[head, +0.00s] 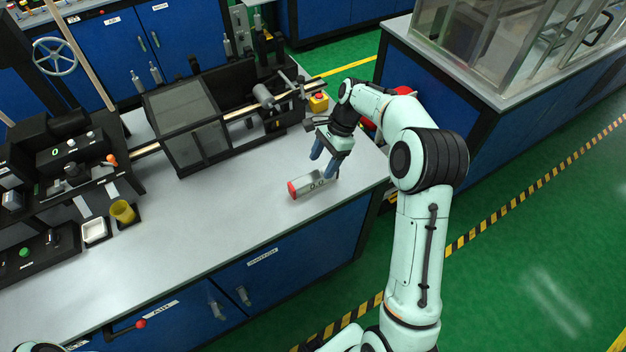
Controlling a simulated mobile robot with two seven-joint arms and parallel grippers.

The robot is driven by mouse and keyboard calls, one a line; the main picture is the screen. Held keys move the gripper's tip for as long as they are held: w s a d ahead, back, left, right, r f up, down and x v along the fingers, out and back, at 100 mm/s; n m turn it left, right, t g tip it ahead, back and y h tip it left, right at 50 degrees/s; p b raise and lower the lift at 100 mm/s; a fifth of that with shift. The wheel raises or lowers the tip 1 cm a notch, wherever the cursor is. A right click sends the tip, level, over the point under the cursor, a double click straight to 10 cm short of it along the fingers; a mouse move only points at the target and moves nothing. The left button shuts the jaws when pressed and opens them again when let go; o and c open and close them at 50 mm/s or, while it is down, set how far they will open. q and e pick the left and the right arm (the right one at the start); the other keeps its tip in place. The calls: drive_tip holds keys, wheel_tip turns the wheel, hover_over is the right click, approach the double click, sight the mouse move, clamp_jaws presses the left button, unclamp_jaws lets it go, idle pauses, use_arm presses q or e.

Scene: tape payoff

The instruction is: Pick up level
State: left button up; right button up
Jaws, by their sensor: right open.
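The level (308,184) is a short grey bar with a red end cap and small vials in its face. It lies on the light grey bench top (235,215) near the right end. My right gripper (324,165) is open, its blue-grey fingers pointing down at the level's right half. The fingers partly hide that end, and I cannot tell whether they touch it. Of my left arm only a small piece shows at the bottom left edge; its gripper is out of view.
A black machine with a clear-sided box (187,127) stands behind the level. A yellow emergency-stop box (318,102) is behind the gripper. The bench front is clear.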

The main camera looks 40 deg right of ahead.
sight(314, 176)
drive_tip(key=x, duration=0.3)
drive_tip(key=shift+w+a+f, duration=0.15)
drive_tip(key=shift+w+f, duration=0.05)
drive_tip(key=x, duration=0.4)
drive_tip(key=shift+w+a+f, duration=0.1)
clamp_jaws()
